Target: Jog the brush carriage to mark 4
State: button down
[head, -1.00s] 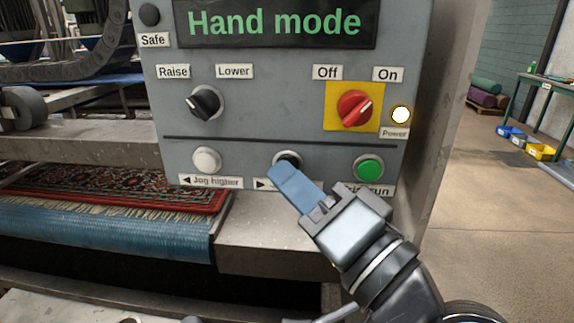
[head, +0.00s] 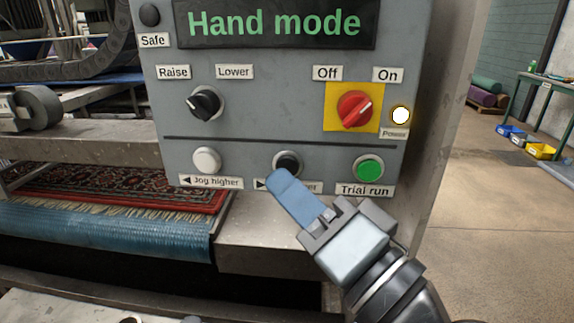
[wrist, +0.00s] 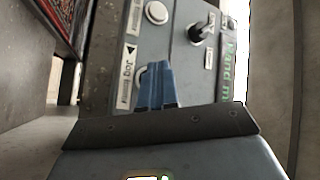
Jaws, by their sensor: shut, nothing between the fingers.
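My gripper (head: 284,180) is shut, its blue fingers together and empty. Its tip is at the lower edge of the black button (head: 287,160) and covers part of it; whether it touches I cannot tell. The label below that button (head: 261,184) shows a right arrow and is mostly hidden. The white button (head: 206,160), labelled "Jog higher", is to the left. In the wrist view the blue fingers (wrist: 157,85) point at the panel and hide the black button. I cannot identify the brush carriage for sure, and no numbered marks are legible.
The display (head: 275,23) reads "Hand mode". The raise/lower knob (head: 206,103), red power switch (head: 355,109), lit power lamp (head: 400,115) and green "Trial run" button (head: 369,168) are close by. A patterned rug (head: 110,190) lies at left.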

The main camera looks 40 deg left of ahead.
jog(key=shift+s+d, duration=0.45)
jog(key=shift+s, duration=0.25)
jog(key=shift+s+d, duration=0.4)
jog(key=shift+s, duration=0.3)
jog(key=shift+s+d, duration=0.45)
jog(key=shift+s, duration=0.25)
jog(key=s+d+f+m+t+h, duration=0.1)
jog(key=d+f+m+t+h, duration=0.8)
jog(key=d+f, duration=1.15)
jog(key=s+d+n+h, duration=0.5)
jog(key=s+d+h, duration=0.6)
jog(key=s+d, duration=0.6)
jog(key=s, duration=0.3)
jog(key=shift+f+t, duration=0.4)
